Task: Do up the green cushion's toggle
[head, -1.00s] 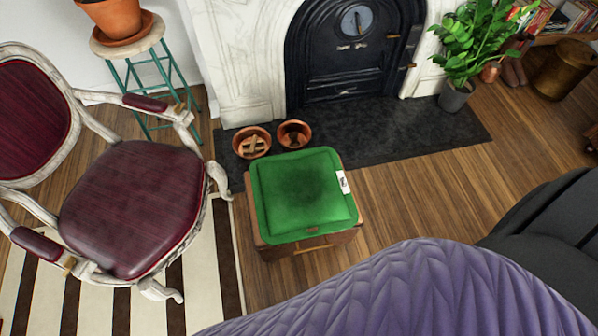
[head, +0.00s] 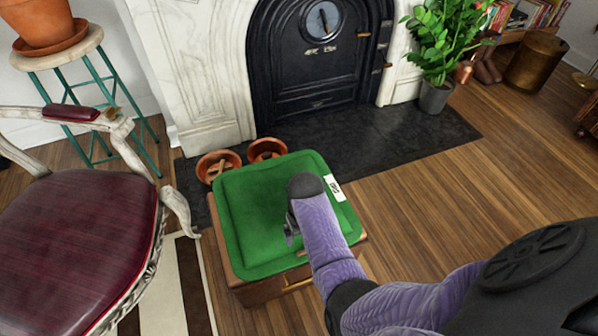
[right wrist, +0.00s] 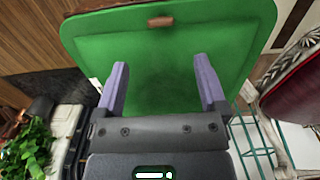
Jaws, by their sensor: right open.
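The green cushion (head: 245,215) lies on a small wooden box (head: 262,290) in front of the fireplace. A white label sits on its right edge. My right arm reaches over the cushion, and my right gripper (head: 291,232) is above its front half, partly hidden by the arm. In the right wrist view the gripper (right wrist: 163,88) is open and empty, its two purple fingers apart over the cushion (right wrist: 165,50). The brown toggle (right wrist: 160,21) shows at the cushion's edge, beyond the fingertips. I cannot tell whether it is done up. My left gripper is out of view.
A burgundy armchair (head: 80,230) stands at the left. Two terracotta pots (head: 217,165) sit on the dark hearth (head: 400,140) behind the cushion. A potted plant (head: 437,95) stands at the back right. The wooden floor right of the box is clear.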

